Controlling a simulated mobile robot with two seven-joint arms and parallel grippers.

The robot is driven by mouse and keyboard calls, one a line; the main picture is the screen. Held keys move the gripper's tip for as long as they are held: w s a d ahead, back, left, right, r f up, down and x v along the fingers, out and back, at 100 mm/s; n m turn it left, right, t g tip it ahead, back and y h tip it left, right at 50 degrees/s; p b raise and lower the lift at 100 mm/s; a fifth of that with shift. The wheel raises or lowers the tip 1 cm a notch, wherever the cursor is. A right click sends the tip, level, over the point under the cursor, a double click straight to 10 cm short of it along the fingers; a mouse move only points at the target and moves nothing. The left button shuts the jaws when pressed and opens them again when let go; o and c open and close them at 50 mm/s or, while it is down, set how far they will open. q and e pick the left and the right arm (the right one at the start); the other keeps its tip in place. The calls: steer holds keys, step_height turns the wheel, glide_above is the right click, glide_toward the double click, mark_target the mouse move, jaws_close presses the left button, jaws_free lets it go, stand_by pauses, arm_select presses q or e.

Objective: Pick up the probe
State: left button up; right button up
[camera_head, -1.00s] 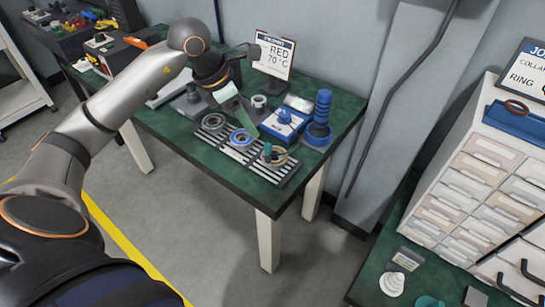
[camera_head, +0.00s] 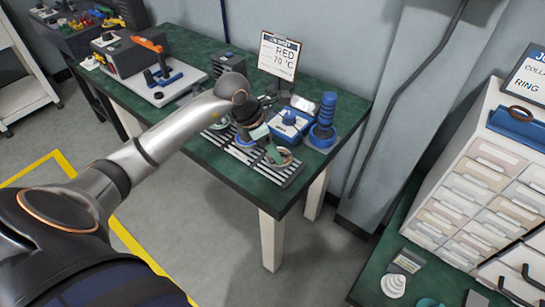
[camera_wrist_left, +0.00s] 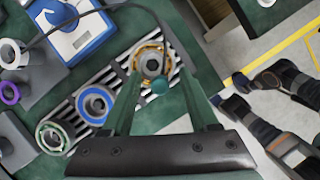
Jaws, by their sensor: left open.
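My left gripper (camera_head: 262,135) is low over the slotted rack (camera_head: 284,174) near the front edge of the green table. In the left wrist view the gripper (camera_wrist_left: 160,76) is open, its two green fingers apart on either side of a brass-coloured ring (camera_wrist_left: 137,50) with a grey round centre. A dark cable runs from near the blue dial box (camera_wrist_left: 78,25) towards that ring. I cannot tell for certain which part is the probe. My right gripper is not in view.
A blue-ringed seal (camera_wrist_left: 95,103) and a pale ring (camera_wrist_left: 52,137) lie on the rack beside the gripper. A blue ribbed post (camera_head: 325,115) and a sign (camera_head: 279,55) stand behind. The table's front right corner is clear.

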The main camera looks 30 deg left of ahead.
arm_select(q)
jaws_close()
stand_by(0.4)
stand_by(0.4)
steer(key=shift+r, duration=0.55)
steer(key=s+a+r+b, duration=0.3)
steer(key=s+r+b, duration=0.3)
steer(key=s+r, duration=0.6)
steer(key=shift+s+a, duration=0.4)
steer(key=shift+s, duration=0.35)
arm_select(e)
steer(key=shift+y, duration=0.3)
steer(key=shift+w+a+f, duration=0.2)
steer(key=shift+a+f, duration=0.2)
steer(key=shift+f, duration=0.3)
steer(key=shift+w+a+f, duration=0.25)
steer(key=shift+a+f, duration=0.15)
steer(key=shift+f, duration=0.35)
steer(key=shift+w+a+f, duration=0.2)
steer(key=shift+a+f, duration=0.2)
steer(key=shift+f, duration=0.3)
